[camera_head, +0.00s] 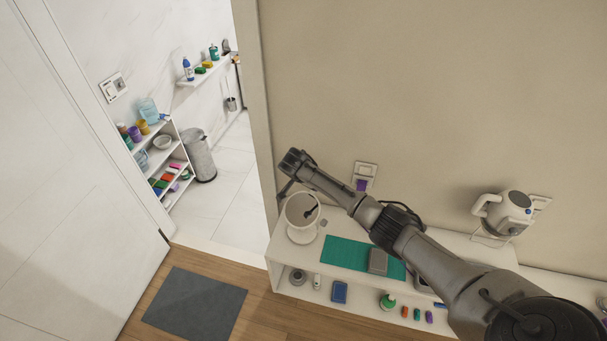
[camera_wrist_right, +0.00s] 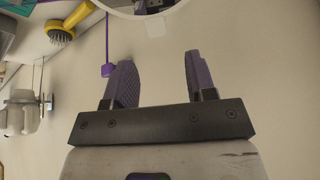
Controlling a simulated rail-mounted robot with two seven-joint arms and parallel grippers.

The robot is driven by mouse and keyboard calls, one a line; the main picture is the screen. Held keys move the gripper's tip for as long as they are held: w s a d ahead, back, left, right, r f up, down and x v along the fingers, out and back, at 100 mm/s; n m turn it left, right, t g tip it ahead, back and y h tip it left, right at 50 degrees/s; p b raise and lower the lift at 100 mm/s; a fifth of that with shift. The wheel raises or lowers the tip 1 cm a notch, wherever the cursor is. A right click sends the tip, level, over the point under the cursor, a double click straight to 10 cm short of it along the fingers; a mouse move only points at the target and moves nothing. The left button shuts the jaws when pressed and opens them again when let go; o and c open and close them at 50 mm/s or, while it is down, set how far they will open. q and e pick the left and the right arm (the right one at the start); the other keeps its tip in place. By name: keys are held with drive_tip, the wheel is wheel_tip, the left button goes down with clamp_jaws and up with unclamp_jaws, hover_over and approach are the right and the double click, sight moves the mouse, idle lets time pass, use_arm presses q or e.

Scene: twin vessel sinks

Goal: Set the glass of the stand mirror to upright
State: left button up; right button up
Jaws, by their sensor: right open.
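The stand mirror (camera_head: 291,226) stands at the left end of the white counter in the head view, a round glass in a pale rim. Its glass faces up toward the head camera and seems to lean back; the exact tilt is hard to tell. A dark shape shows in the glass, likely a reflection. A pale round rim, likely the mirror's (camera_wrist_right: 155,14), is cut off at the top of the right wrist view. My right gripper (camera_wrist_right: 157,75) is open and empty, just above and behind the mirror, apart from it. My left gripper is not in view.
A green mat (camera_head: 345,252) with a grey box (camera_head: 378,262) lies right of the mirror. A white wall-mounted appliance (camera_head: 508,210) is at right. Below is an open shelf.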

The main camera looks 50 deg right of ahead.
drive_tip(key=b+v, duration=0.1)
drive_tip(key=v, duration=0.8)
drive_tip(key=shift+a+r, duration=0.1)
drive_tip(key=shift+r, duration=0.05)
drive_tip(key=shift+c, duration=0.2)
